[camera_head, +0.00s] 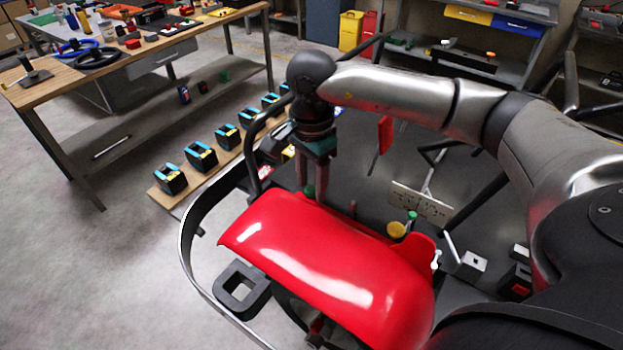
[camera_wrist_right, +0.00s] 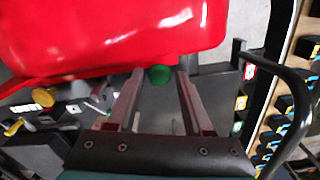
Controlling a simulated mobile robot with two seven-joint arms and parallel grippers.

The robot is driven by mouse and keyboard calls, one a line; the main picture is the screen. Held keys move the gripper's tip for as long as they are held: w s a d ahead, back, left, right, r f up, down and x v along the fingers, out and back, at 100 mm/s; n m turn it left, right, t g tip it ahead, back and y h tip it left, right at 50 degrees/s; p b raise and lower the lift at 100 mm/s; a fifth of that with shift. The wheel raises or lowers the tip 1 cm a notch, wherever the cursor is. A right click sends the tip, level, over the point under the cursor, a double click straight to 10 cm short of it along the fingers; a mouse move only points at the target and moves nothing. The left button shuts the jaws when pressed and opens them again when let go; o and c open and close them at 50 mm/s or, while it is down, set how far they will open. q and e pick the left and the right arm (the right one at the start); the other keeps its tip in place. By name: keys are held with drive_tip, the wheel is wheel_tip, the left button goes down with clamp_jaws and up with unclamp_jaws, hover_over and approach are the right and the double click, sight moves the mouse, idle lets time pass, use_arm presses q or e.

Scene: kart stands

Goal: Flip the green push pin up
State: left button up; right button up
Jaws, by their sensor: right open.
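A green push pin (camera_head: 309,191) stands at the far edge of the red kart body (camera_head: 330,262). My right gripper (camera_head: 311,187) points down over it, with its jaws apart. In the right wrist view, the green pin's round head (camera_wrist_right: 158,75) sits between my right fingertips (camera_wrist_right: 160,73), beside the red panel (camera_wrist_right: 120,35). I see gaps on both sides, so it is not gripped. The pin's lower part is hidden, so I cannot tell its position. Another green cap (camera_head: 412,215) stands farther right, near a yellow cap (camera_head: 397,229). My left gripper is not in view.
A workbench (camera_head: 130,65) with tools and steering wheels stands at the back left. Several black-and-blue boxes (camera_head: 200,155) line a low wooden board behind the kart. The floor at left is clear.

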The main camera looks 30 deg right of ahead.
clamp_jaws()
idle(0.4)
idle(1.0)
